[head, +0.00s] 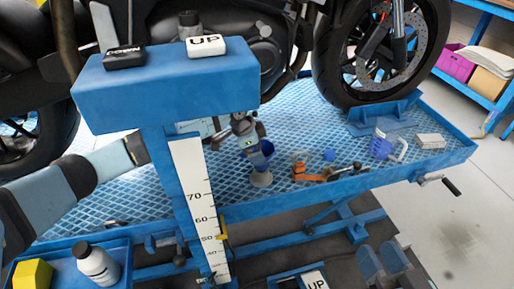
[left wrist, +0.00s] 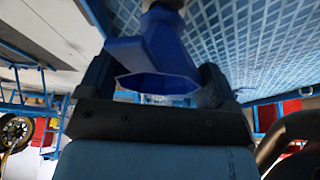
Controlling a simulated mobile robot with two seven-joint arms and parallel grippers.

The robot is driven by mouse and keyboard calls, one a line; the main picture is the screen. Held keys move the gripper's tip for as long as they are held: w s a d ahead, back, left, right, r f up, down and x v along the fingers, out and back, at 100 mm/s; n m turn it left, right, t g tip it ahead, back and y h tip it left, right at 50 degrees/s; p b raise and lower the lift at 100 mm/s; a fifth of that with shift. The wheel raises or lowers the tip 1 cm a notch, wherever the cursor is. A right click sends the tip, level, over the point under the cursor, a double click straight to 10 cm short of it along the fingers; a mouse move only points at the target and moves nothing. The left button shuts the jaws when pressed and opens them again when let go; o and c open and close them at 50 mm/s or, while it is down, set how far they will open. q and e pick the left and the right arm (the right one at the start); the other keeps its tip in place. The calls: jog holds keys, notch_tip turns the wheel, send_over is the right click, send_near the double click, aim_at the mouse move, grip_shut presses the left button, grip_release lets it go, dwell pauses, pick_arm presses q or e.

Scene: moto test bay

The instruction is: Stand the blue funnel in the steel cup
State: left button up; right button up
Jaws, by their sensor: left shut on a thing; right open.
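The blue funnel (head: 256,152) is held by my left gripper (head: 246,136), which reaches in behind the blue post. In the left wrist view the funnel (left wrist: 155,62) sits between the two dark fingers (left wrist: 155,85), its wide mouth towards the camera and its narrow end away. The steel cup (head: 261,179) stands on the blue lift platform directly under the funnel. I cannot tell whether the spout is inside the cup or just above it. My right gripper (head: 384,260) is open and empty, low at the front right, off the platform.
On the platform right of the cup are an orange item (head: 299,168), a small blue piece (head: 329,155), a blue-and-white item (head: 383,146) and a pale box (head: 430,141). The motorcycle wheel (head: 385,55) stands behind. The blue post (head: 192,190) with its scale is in front.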

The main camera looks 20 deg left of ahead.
pick_arm(q)
jog(key=shift+f, duration=0.1)
dwell(0.3)
jog(key=shift+f+p, duration=0.3)
jog(key=shift+f, duration=0.3)
dwell(0.4)
jog(key=shift+p, duration=0.4)
jog(key=shift+f, duration=0.15)
jog(key=o, duration=0.7)
